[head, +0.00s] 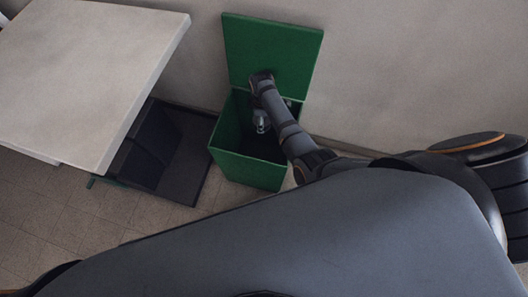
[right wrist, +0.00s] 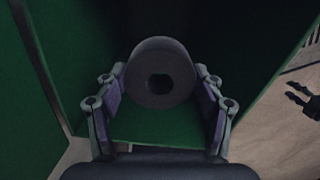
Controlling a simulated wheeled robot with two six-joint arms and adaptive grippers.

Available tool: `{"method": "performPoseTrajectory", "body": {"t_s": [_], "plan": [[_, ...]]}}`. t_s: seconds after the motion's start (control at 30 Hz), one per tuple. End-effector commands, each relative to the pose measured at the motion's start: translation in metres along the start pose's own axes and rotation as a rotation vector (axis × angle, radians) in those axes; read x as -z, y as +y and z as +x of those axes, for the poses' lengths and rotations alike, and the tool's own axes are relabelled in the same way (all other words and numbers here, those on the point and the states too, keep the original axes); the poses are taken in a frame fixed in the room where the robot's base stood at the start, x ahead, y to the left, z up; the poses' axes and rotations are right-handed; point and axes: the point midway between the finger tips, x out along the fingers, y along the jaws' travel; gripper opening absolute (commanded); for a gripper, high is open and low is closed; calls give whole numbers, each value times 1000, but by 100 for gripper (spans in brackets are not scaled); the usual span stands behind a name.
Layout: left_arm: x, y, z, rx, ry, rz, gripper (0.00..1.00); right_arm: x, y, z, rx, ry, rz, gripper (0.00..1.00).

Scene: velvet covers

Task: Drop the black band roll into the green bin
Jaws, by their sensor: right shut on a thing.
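The green bin (head: 248,170) stands on the floor against the wall, its lid (head: 270,48) raised. My right arm reaches over it, and my right gripper (head: 262,125) hangs at the bin's opening. In the right wrist view, the right gripper (right wrist: 160,88) is shut on the black band roll (right wrist: 160,60), a dark cylinder with a round hole in its end facing the camera. Green bin walls (right wrist: 75,50) surround the roll in that view. I cannot make out the roll in the head view.
A pale table (head: 85,70) stands at the left. A dark open bin (head: 180,160) stands between it and the green bin. Tiled floor (head: 60,215) lies in front. Small dark prongs (right wrist: 298,93) show at the right of the wrist view; I cannot tell what they are.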

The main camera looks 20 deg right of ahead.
Motion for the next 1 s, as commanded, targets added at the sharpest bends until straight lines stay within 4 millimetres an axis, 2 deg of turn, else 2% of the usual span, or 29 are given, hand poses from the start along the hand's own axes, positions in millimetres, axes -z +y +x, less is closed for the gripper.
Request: {"method": "performPoseTrajectory", "body": {"t_s": [0.2, 0.23, 0.4, 0.43, 0.77, 0.87, 1.0], "plan": [[2, 0, 0, 0, 2, 0, 40, 0, 0, 0, 0, 0, 0, 36], [2, 0, 0, 0, 2, 0, 40, 0, 0, 0, 0, 0, 0, 70], [2, 0, 0, 0, 2, 0, 40, 0, 0, 0, 0, 0, 0, 93], [2, 0, 0, 0, 2, 0, 40, 0, 0, 0, 0, 0, 0, 95], [1, -2, 0, 3, 1, 1, 40, 0, 0, -1, 0, 0, 0, 95], [0, -2, 0, 3, 1, 1, 40, 1, 1, -11, -2, 2, 0, 95], [1, -1, 0, 2, 1, 0, 40, 1, 1, -38, -3, 2, 1, 95]]}}
